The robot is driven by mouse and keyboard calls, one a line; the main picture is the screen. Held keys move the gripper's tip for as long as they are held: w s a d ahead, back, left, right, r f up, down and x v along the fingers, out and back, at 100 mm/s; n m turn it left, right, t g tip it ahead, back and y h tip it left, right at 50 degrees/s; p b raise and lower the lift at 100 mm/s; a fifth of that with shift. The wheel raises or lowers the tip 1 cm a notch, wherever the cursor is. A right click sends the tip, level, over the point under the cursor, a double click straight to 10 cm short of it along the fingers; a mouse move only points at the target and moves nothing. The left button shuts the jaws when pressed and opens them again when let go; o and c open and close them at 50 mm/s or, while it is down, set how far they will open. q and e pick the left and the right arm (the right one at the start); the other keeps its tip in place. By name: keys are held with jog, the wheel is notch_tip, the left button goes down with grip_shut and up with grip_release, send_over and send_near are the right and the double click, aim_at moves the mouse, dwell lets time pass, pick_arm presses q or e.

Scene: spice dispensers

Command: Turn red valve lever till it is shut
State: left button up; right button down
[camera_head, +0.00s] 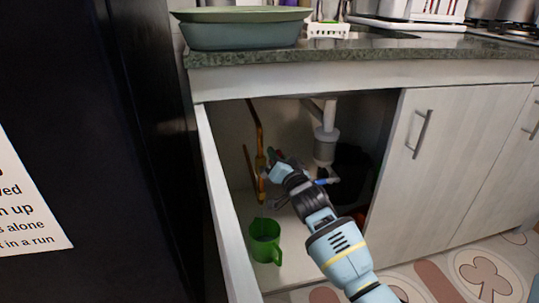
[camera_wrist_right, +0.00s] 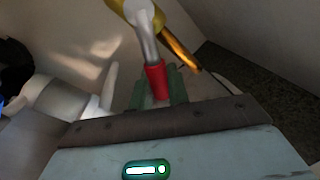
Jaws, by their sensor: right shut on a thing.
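In the right wrist view, the red sleeve of the valve lever (camera_wrist_right: 156,82) sits at the end of a bent silver arm. The arm leads up to the brass valve body (camera_wrist_right: 140,8) at the top edge. My right gripper (camera_wrist_right: 158,93) has its greenish fingers around the red sleeve and is shut on it. In the head view my right gripper (camera_head: 273,157) reaches into the open cabinet beside the copper pipe (camera_head: 260,150). The lever is mostly hidden there by the gripper. My left gripper is in neither view.
An open cabinet door (camera_head: 222,205) stands to the left of my arm. A green mug (camera_head: 265,240) is on the cabinet floor. A white drain trap (camera_head: 326,145) hangs right of the gripper, with a dark object behind it. Closed doors (camera_head: 450,160) are at right.

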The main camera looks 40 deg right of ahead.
notch_tip(320, 180, down, 6)
jog(key=s+d+m+h, duration=0.1)
jog(key=d+m+h, duration=0.1)
jog(key=m, duration=1.2)
jog(key=shift+s+d+h, duration=0.2)
jog(key=shift+d+h, duration=0.2)
jog(key=shift+h, duration=0.4)
jog(key=shift+f, duration=0.2)
jog(key=c, duration=1.5)
grip_release()
jog(key=shift+o, duration=0.6)
